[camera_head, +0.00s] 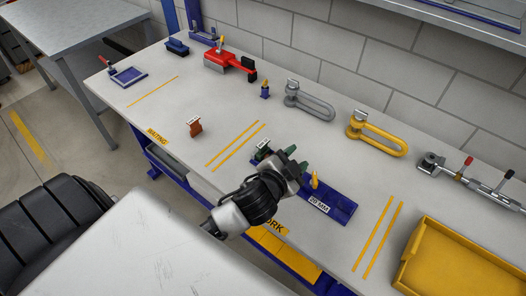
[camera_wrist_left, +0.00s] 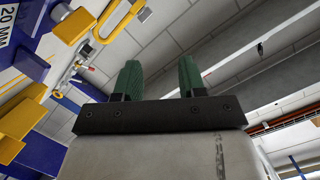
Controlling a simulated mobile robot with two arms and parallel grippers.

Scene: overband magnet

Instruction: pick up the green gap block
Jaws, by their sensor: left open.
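The green block cannot be made out in the wrist view. My right gripper is not in view.
A blue tray marked 20 MM (camera_head: 338,208) with a yellow piece (camera_head: 315,180) lies right of the gripper. Grey (camera_head: 312,104) and yellow (camera_head: 378,138) shackles lie behind; a yellow bin (camera_head: 450,288) is at right.

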